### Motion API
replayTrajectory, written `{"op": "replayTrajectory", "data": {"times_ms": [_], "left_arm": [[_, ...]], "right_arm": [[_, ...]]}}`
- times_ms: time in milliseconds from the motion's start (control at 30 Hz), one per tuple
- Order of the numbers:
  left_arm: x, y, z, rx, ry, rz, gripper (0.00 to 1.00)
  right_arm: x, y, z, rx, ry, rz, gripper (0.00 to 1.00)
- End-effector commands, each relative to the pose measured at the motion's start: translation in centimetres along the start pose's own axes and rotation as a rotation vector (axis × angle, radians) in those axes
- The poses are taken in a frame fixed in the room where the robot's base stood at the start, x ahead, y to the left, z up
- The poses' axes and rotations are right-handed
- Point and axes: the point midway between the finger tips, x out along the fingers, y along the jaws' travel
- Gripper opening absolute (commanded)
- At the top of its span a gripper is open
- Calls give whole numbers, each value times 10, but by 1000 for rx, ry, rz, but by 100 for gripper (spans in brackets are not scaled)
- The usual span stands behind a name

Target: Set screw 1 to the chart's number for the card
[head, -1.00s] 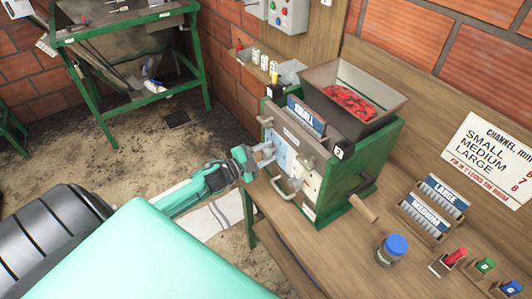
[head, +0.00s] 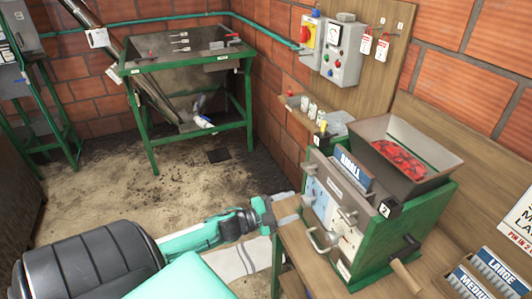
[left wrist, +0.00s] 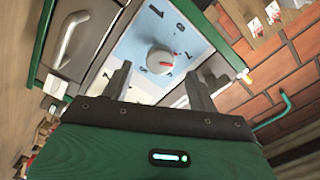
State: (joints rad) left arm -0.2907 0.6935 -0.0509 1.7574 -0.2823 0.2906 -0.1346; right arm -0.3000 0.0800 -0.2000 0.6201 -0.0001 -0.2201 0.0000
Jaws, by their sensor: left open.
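The pulper (head: 418,228) is a green machine with a red-filled hopper; a card reading SMALL (head: 355,172) stands on its front top. In the left wrist view a round pale knob (left wrist: 159,61) with a red mark sits on this plate among printed numbers; the mark points right. My left gripper (head: 290,210) is open in front of the plate. Its fingers (left wrist: 168,80) flank the knob in the picture, without visible contact. The chart (head: 518,222) is mostly cut off at right. My right gripper is out of view.
A second, white plate (head: 343,240) and metal handles are on the pulper's front; a crank with a wooden grip (head: 405,278) is at its right. Card racks (head: 493,272) stand on the bench. A green-framed stand (head: 190,85) is behind, with open floor before it.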

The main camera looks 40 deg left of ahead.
Motion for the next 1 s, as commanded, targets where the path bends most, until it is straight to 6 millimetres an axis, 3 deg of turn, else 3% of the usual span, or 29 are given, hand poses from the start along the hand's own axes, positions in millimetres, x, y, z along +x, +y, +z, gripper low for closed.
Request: {"op": "replayTrajectory", "data": {"times_ms": [200, 500, 1000], "left_arm": [[-33, 4, 2, -3, -2, 2, 60], [-67, 2, 1, -2, -1, 2, 60], [-77, 0, 0, -1, -1, 0, 60]], "right_arm": [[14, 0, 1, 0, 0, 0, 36], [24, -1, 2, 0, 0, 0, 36], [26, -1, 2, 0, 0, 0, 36]]}}
